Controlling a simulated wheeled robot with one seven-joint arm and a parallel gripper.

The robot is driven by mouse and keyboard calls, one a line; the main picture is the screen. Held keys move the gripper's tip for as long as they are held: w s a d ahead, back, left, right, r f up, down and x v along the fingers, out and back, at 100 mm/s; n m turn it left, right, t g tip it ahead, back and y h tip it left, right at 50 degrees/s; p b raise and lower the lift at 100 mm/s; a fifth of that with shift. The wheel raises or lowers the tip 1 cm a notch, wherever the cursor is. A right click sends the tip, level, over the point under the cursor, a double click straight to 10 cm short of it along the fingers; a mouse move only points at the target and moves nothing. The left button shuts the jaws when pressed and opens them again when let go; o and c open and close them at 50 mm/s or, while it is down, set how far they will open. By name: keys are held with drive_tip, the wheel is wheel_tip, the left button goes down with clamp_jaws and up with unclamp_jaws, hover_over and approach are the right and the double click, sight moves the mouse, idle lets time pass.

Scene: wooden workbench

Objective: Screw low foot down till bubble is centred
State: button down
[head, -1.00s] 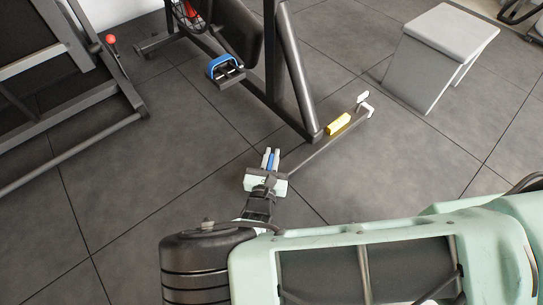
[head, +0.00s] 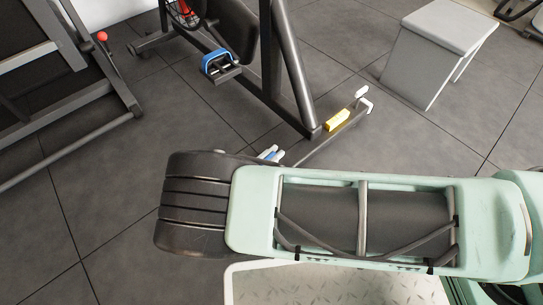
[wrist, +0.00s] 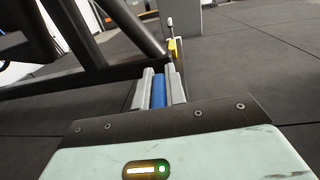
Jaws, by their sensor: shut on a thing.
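My gripper (head: 271,153) is at the near end of the exercise bike's floor bar (head: 328,139). In the wrist view, its two grey fingers (wrist: 159,72) are shut on a blue cylindrical foot (wrist: 158,92). The foot's lower part and its contact with the floor are hidden. In the head view, my arm covers most of the gripper. A yellow spirit level (head: 337,120) lies on the bar towards its far end. It also shows in the wrist view (wrist: 172,49). Its bubble is too small to read.
The bike's dark frame (head: 292,75) rises from the bar, with a blue-strapped pedal (head: 220,65) to its left. A white fitting (head: 366,103) is at the bar's far end. A grey box seat (head: 437,55) stands at upper right. Tiled floor right of the bar is clear.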

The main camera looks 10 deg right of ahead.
drive_tip(key=shift+s+f+m+g+h, duration=0.2)
drive_tip(key=shift+m+g+h, duration=0.3)
drive_tip(key=shift+g, duration=0.2)
drive_tip(key=c, duration=1.4)
unclamp_jaws()
drive_tip(key=shift+c, duration=0.2)
drive_tip(key=shift+w+r, duration=0.1)
drive_tip(key=p+v, duration=0.2)
drive_tip(key=v, duration=1.5)
drive_tip(key=shift+a, duration=0.2)
